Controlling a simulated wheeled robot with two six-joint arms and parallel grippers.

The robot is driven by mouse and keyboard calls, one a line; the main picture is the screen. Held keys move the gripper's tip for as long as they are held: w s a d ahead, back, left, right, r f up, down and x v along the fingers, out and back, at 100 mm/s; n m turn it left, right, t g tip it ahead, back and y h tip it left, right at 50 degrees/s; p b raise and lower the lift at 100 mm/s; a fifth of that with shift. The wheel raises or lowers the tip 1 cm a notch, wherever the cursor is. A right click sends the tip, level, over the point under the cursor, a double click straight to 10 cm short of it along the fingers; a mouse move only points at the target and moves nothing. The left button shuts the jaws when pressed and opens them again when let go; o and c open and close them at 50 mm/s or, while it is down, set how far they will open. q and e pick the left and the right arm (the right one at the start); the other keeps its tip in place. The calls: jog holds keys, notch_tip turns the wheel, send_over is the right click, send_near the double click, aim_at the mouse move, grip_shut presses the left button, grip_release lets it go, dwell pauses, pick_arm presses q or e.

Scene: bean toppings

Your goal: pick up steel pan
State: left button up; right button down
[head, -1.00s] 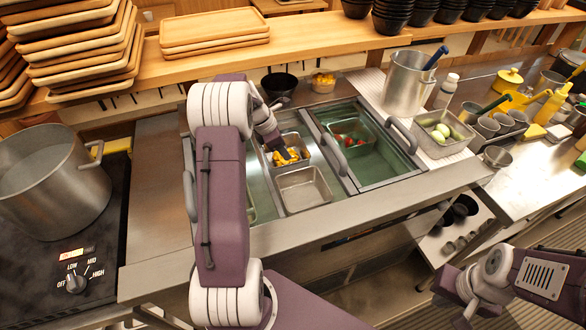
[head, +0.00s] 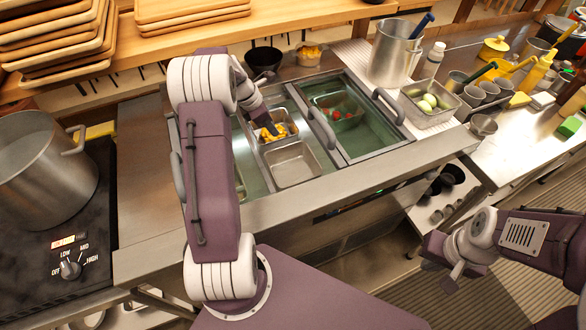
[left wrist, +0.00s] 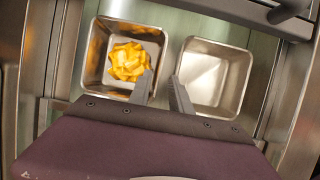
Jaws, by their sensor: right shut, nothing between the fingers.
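An empty square steel pan (head: 292,168) sits in the counter well in the head view. It also shows in the left wrist view (left wrist: 216,80). Just behind it is a second steel pan (left wrist: 95,50) with yellow pieces (left wrist: 130,61) in it. My left gripper (left wrist: 162,78) is open above the two pans. Its fingers appear on either side of the narrow gap between the pans' neighbouring walls. Whether they reach down past the rims is unclear. In the head view my left gripper (head: 267,126) is partly hidden. My right gripper (head: 450,280) is shut and empty, away from the counter at lower right.
A lidded green well (head: 375,125) with a bar handle lies right of the pans, with red pieces in a tray. A large pot (head: 45,165) stands on the stove at left. A tall steel container (head: 395,55) and a tray of green items (head: 428,112) stand at right.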

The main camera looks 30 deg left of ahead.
pick_arm(q)
jog(key=shift+d, duration=0.1)
jog(key=c, duration=0.3)
jog(key=m+g+y+p, duration=0.3)
jog(key=m+g+p, duration=0.15)
jog(key=m, duration=1.35)
send_over(272, 173)
jog(key=shift+w+f+t, duration=0.25)
jog(key=shift+t, duration=0.1)
jog(key=f, duration=0.3)
jog(key=shift+a+f, duration=0.2)
jog(key=shift+f, duration=0.05)
notch_tip(272, 173, down, 6)
jog(key=shift+w+r, duration=0.1)
jog(key=shift+w, duration=0.05)
grip_shut()
